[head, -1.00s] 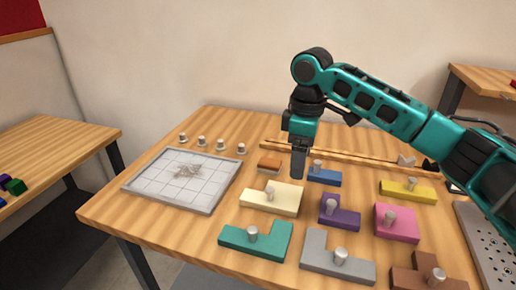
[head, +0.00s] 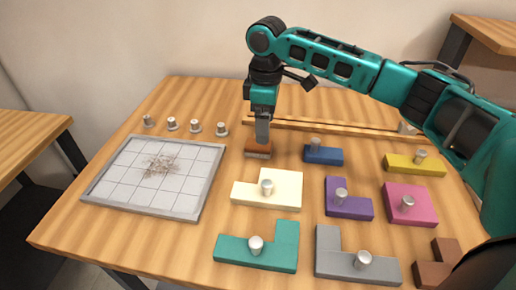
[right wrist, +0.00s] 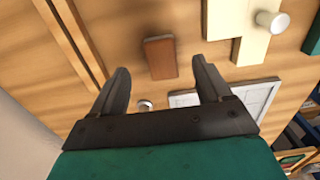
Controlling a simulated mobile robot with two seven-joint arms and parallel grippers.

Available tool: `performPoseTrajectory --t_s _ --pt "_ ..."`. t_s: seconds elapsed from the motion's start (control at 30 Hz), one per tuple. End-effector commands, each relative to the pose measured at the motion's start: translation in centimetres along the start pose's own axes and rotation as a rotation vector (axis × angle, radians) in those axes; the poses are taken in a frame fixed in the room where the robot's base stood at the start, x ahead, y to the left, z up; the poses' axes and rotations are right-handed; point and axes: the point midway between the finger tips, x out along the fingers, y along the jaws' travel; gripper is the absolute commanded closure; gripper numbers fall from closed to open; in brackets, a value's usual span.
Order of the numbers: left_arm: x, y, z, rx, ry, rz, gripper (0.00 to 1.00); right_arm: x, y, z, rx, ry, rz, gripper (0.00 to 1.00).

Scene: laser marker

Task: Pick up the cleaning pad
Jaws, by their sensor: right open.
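The cleaning pad (head: 258,151) is a small orange-brown block with a paler lower edge, lying on the wooden table right of the grid board. It also shows in the right wrist view (right wrist: 160,57), framed between the two fingers. My right gripper (head: 262,132) points down directly over the pad in the head view, its fingers overlapping the pad's top edge. In the right wrist view the right gripper (right wrist: 161,68) is open with nothing between its fingers; I cannot tell the exact height gap. My left gripper is not in view.
A grey-framed grid board (head: 130,180) with a scribbled smudge lies left of the pad. Several small metal pegs (head: 195,127) stand behind it. Knobbed pieces, including cream (head: 286,182), blue (head: 328,156) and teal (head: 240,252) ones, lie in front and right. A wooden strip (head: 340,130) runs behind.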

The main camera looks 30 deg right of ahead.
Motion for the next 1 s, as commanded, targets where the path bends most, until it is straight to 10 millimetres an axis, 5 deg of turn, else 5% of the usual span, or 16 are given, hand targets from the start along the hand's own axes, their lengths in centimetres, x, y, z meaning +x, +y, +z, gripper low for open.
performPoseTrajectory --t_s 0.5,0.8,1.0 --pt "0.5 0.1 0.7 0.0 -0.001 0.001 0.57 5.8 -0.1 -0.4 0.0 0.0 0.0 0.22" --pt "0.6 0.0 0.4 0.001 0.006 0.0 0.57 6.3 -0.1 -0.4 -0.001 0.001 0.001 0.22" --pt "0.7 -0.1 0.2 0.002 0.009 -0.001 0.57 6.3 -0.1 -0.4 -0.001 0.001 0.001 0.41"
